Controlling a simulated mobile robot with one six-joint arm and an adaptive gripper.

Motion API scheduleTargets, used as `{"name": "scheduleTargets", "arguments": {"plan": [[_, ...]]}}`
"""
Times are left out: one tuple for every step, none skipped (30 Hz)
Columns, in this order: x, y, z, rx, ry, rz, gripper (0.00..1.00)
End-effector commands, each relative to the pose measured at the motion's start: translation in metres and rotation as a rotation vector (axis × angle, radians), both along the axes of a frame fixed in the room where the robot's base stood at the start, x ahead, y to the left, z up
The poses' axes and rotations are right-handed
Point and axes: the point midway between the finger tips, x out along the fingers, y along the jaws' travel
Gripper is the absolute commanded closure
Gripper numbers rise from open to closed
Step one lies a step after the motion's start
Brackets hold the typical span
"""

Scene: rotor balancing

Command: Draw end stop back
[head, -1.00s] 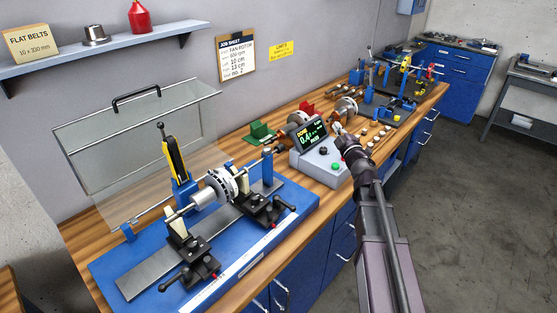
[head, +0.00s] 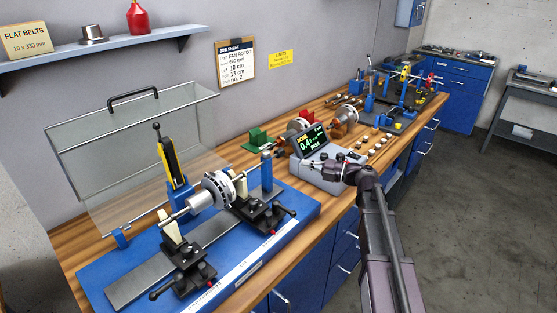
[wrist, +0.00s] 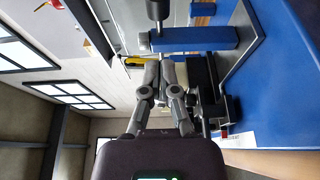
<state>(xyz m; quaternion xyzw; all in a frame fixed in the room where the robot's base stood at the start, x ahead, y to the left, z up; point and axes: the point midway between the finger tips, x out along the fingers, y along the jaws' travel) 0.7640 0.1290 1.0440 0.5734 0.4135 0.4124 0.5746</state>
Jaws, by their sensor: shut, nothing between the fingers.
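The end stop looks to be the blue post (head: 267,174) at the right end of the blue balancing machine, with a rod and dark knob (head: 267,153) at its top beside the rotor shaft. In the wrist view, which is turned sideways, the blue post (wrist: 205,38) lies ahead of the fingers, with a black knob (wrist: 157,8) beyond it. My gripper (head: 322,170) is in front of the display box, right of the post. Its fingers (wrist: 159,62) are shut and empty. They appear apart from the knob; the exact gap is unclear.
The display box (head: 318,163) stands close beside my gripper. The white rotor (head: 215,190) sits on its supports on the blue base (head: 240,262). A clear guard (head: 125,140) is raised behind it. Black clamp handles (head: 287,208) stick out in front.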

Motion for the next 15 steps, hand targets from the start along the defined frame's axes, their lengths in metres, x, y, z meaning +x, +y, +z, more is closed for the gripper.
{"name": "scheduleTargets", "arguments": {"plan": [[0.0,0.0,0.0,0.0,0.0,0.0,1.0],[0.0,0.0,0.0,0.001,0.0,-0.001,1.0],[0.0,0.0,0.0,0.001,0.0,-0.001,1.0],[0.0,0.0,0.0,0.001,0.0,-0.001,1.0],[0.0,0.0,0.0,0.001,0.0,-0.001,1.0],[0.0,0.001,0.0,0.001,0.0,-0.001,1.0],[0.0,0.001,0.0,0.001,0.0,-0.001,1.0],[0.001,0.001,0.0,0.002,-0.001,-0.001,1.0],[0.001,0.002,0.0,0.002,-0.001,-0.001,1.0],[0.001,0.003,0.0,0.002,-0.001,-0.001,1.0],[0.002,0.004,0.0,0.002,-0.001,-0.001,1.0],[0.002,0.006,0.0,0.002,-0.001,-0.001,1.0],[0.003,0.008,0.0,0.002,-0.001,0.0,1.0],[0.003,0.01,0.001,0.002,-0.001,0.0,1.0],[0.004,0.013,0.001,0.002,-0.001,0.001,1.0]]}}
